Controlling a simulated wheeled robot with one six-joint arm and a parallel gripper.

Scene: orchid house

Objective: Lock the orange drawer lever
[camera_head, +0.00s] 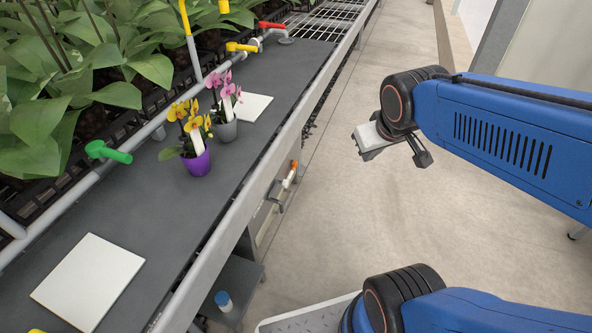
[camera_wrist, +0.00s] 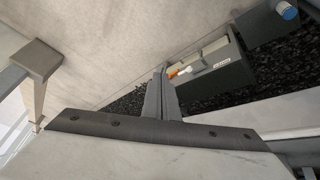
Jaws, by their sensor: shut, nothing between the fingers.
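The orange lever (camera_head: 293,165) is on the front of a grey drawer cabinet (camera_head: 266,218) under the bench edge. Its orange end points up in the head view, above a pale stem. The wrist view shows the orange lever (camera_wrist: 179,72) beside a grey drawer unit (camera_wrist: 222,80) with a white label. My gripper (camera_head: 368,154) is over the aisle, to the right of the lever and apart from it. In the wrist view my gripper (camera_wrist: 160,76) has its fingers together and empty, with their tips near the lever in the picture. Whether the lever is locked cannot be told.
The bench (camera_head: 190,215) holds yellow orchids in a purple pot (camera_head: 196,164), pink orchids in a grey pot (camera_head: 224,130) and white tiles. Green (camera_head: 108,152), yellow (camera_head: 243,47) and red (camera_head: 271,26) valve handles sit on pipes. A blue-capped bottle (camera_head: 223,301) stands below. The aisle floor is clear.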

